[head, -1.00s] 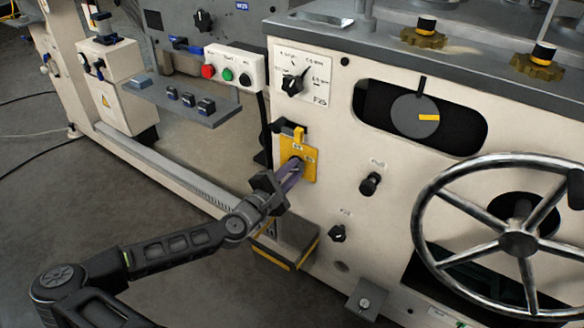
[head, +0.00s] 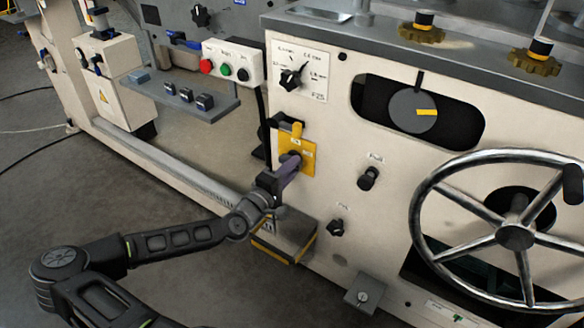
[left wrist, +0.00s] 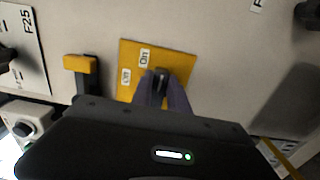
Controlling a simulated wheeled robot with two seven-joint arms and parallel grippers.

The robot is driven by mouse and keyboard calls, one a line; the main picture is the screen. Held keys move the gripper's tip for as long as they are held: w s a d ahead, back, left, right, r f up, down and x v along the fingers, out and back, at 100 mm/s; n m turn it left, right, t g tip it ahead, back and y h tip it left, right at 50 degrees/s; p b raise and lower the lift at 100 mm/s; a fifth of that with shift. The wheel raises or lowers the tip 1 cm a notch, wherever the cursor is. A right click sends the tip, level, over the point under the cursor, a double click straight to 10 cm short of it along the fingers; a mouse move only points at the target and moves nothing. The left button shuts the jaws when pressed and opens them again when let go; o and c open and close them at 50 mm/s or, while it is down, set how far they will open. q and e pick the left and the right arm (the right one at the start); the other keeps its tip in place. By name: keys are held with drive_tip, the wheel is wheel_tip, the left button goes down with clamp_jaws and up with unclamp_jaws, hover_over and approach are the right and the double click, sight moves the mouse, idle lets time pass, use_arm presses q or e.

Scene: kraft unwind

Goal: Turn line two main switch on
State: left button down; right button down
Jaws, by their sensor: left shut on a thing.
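The main switch is a dark knob on a yellow plate (head: 308,150) on the machine's cream front panel. In the left wrist view, the yellow plate (left wrist: 125,60) carries two small white labels; one seems to read "On". My left gripper (head: 290,165) reaches the plate from the lower left. Its purple fingers (left wrist: 162,90) are shut on the dark knob (left wrist: 161,76), which is mostly hidden between them. In the head view the fingers and wrist cover the knob, so its exact pointing direction is hard to tell. My right gripper is not in view.
A yellow-topped black latch (head: 296,130) sits beside the plate's upper left. Above is a selector dial (head: 290,78); below right are black knobs (head: 369,178) and (head: 336,228). A large handwheel (head: 515,237) stands at right. A button box (head: 232,64) is at upper left.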

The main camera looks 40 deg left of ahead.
use_arm(q)
drive_tip(key=c, duration=1.3)
unclamp_jaws()
drive_tip(key=shift+s, duration=0.1)
drive_tip(key=s+p, duration=0.1)
drive_tip(key=s, duration=0.6)
drive_tip(key=shift+s+d, duration=0.1)
drive_tip(key=shift+s, duration=0.2)
